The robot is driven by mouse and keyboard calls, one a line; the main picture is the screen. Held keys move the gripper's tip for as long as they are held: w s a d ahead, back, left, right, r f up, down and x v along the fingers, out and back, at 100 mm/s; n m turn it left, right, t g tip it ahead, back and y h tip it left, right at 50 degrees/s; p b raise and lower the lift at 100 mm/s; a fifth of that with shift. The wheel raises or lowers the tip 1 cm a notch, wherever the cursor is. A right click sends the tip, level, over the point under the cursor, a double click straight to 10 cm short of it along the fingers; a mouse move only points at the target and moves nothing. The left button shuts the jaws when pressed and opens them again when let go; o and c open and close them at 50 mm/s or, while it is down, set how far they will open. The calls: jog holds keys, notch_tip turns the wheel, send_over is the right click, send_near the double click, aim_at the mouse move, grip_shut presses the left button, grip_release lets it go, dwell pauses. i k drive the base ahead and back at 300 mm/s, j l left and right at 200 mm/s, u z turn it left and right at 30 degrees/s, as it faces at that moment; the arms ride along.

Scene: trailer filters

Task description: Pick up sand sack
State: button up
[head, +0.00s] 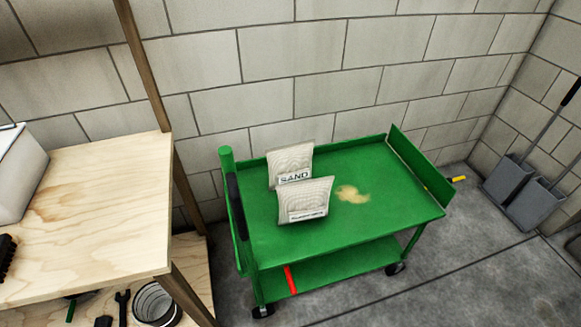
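A white sack with a label reading SAND (291,160) stands on the top of the green cart (405,205), toward its left and back. A second similar pale sack (305,201) stands just in front of it and hides its lower part. The front sack's label is too small to read. A tan patch (352,194) that looks like spilled sand lies on the cart top to the right of the sacks. My gripper is not in view.
A wooden shelf (90,215) stands at the left, with a white box (15,172) on it. The cart has raised edges, a left handle and a lower shelf (330,270) with a red item (290,280). Grey dustpans (512,178) stand at the right wall. Floor in front right is clear.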

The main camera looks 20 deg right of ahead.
aim_at(293, 162)
jog(key=i+l+z, duration=0.25)
jog(key=i, duration=0.2)
jog(key=i+l+z, duration=0.25)
jog(key=i, duration=0.25)
